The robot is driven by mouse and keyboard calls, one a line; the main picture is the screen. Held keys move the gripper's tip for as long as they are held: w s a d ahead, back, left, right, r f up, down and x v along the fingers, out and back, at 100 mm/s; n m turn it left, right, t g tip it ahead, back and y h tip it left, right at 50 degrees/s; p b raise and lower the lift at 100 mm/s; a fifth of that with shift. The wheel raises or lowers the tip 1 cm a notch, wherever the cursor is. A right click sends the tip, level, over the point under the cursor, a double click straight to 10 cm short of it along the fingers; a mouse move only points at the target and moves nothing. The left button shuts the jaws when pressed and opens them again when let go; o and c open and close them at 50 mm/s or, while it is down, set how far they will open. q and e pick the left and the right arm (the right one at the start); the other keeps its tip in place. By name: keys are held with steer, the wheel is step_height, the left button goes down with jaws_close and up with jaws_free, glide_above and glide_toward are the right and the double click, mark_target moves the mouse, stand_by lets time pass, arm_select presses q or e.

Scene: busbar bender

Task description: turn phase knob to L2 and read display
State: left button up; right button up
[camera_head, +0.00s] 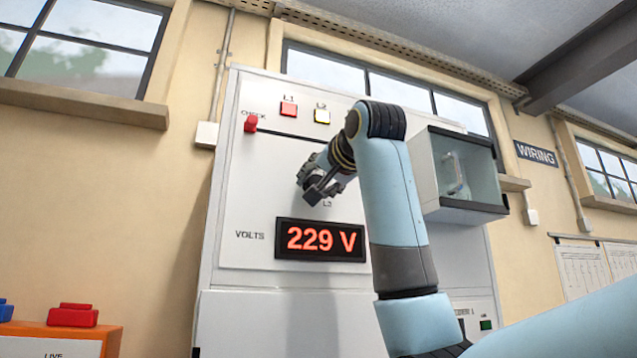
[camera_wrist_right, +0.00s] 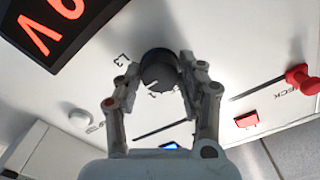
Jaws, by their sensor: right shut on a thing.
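The dark round phase knob (camera_wrist_right: 160,72) sits on the white panel (camera_head: 262,178). My right gripper (camera_head: 320,189) is at the panel front, its two fingers shut on the knob from both sides. In the head view the gripper covers the knob. An L3 label (camera_head: 327,203) shows just below the gripper. My left gripper is not in view.
A clear-fronted box (camera_head: 460,172) juts out right of my arm. An orange box (camera_head: 60,338) with a red top part stands lower left.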

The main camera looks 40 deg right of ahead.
steer(key=o, duration=1.2)
steer(key=v, duration=1.2)
steer(key=shift+s, duration=0.1)
